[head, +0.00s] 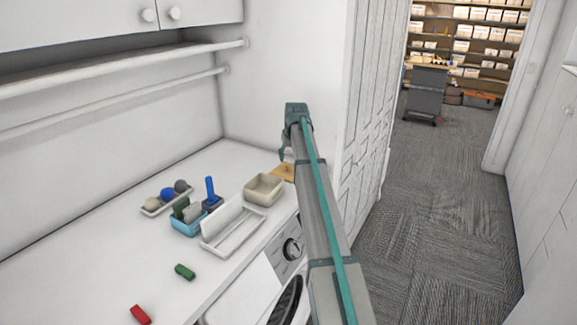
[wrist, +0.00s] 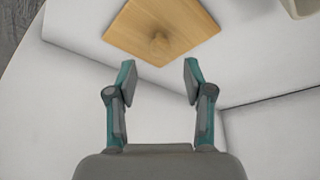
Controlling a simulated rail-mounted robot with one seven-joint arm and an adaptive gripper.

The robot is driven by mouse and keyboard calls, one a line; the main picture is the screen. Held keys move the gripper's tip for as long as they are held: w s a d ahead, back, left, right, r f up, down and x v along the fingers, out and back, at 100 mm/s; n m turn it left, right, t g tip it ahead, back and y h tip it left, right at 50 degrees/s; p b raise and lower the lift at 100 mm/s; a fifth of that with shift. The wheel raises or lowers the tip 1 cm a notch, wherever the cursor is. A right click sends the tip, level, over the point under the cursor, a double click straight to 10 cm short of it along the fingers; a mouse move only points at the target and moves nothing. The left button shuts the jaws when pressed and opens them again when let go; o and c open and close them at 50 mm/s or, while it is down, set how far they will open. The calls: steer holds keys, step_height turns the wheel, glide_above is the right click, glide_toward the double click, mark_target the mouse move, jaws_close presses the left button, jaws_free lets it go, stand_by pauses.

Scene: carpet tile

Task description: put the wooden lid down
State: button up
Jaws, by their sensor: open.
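The wooden lid (wrist: 185,25) is a square, light wooden plate with a small round knob in its middle. In the wrist view it lies on the white countertop, knob facing me, beyond my fingertips. My gripper (wrist: 159,70) is open and empty, with its two fingers apart and the knob in line with the gap between them. In the head view the lid (head: 286,172) shows at the far end of the counter, partly hidden by my arm. The fingers are mostly hidden there.
A beige open box (head: 264,190) stands beside the lid. Nearby are a white tray (head: 233,232), a blue bin (head: 188,226) with several items and a tray of balls (head: 154,208). Green (head: 185,271) and red (head: 140,314) blocks lie on clear counter. A wall stands behind.

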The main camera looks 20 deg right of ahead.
steer(key=b+v, duration=0.1)
steer(key=v, duration=0.5)
steer(key=shift+r, duration=0.1)
